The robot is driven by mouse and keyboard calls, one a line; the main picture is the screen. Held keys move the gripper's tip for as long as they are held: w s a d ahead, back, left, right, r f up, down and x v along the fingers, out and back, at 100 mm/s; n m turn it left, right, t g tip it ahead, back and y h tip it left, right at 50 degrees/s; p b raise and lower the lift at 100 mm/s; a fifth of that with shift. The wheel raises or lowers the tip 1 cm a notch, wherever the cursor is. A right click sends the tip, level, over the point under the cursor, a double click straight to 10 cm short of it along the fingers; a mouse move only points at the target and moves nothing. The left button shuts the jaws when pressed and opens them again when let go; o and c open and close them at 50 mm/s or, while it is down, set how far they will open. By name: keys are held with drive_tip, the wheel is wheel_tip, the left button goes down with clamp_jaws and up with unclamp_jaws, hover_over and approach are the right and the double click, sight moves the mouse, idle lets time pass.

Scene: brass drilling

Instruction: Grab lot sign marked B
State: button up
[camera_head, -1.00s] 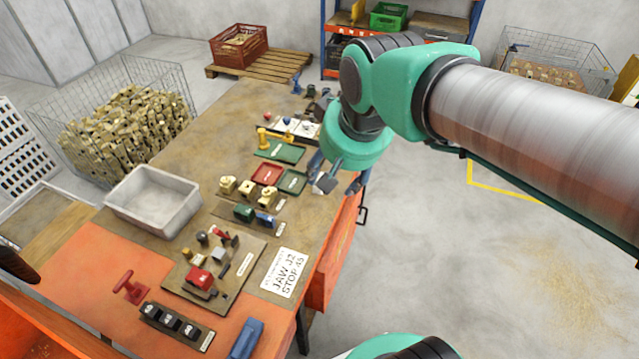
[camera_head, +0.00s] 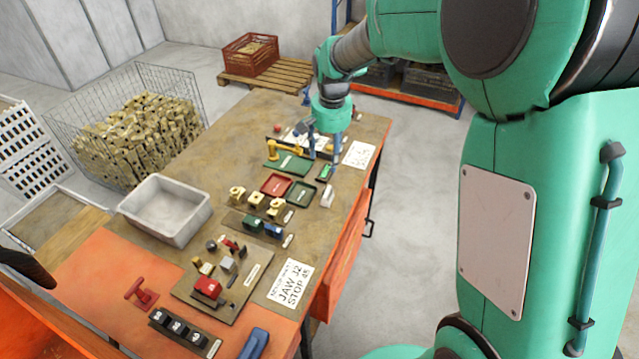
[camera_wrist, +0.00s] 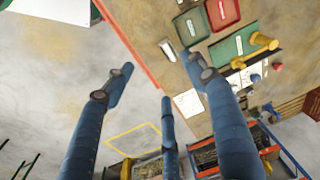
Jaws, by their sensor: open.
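No letter B is readable in either view, so I cannot tell which thing is the lot sign marked B. A small white upright block (camera_head: 327,196) stands near the table's right edge, beside the dark green tray (camera_head: 300,194); it also shows in the wrist view (camera_wrist: 168,50). My gripper (camera_head: 326,158) is over the far right part of the table, beyond that block. In the wrist view my gripper (camera_wrist: 165,88) has its blue fingers spread, with nothing between them. A white printed sheet (camera_head: 358,154) lies right of my gripper, its text too small to read.
The workbench (camera_head: 240,125) holds a red tray (camera_head: 276,185), a green mat with a yellow tool (camera_head: 272,150), brass parts, and a grey bin (camera_head: 165,210). A sign reading JAW J2 STOP 45 (camera_head: 289,284) lies nearer. Floor right of the bench (camera_head: 410,200) is clear.

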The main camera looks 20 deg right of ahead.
drive_tip(key=w+d+f+m, duration=0.1)
drive_tip(key=w+f, duration=0.2)
drive_tip(key=f, duration=0.2)
drive_tip(key=w+d+f+g+p, duration=0.1)
drive_tip(key=w+d+f, duration=0.1)
drive_tip(key=f, duration=0.3)
drive_tip(key=shift+w+d+f+m, duration=0.3)
drive_tip(key=shift+w+m, duration=0.1)
drive_tip(key=shift+w, duration=0.25)
drive_tip(key=shift+f, duration=0.1)
drive_tip(key=b, duration=0.1)
hover_over(329, 193)
drive_tip(key=shift+f, duration=4.2)
drive_tip(key=shift+f+b, duration=0.8)
drive_tip(key=shift+f, duration=1.8)
drive_tip(key=c, duration=1.3)
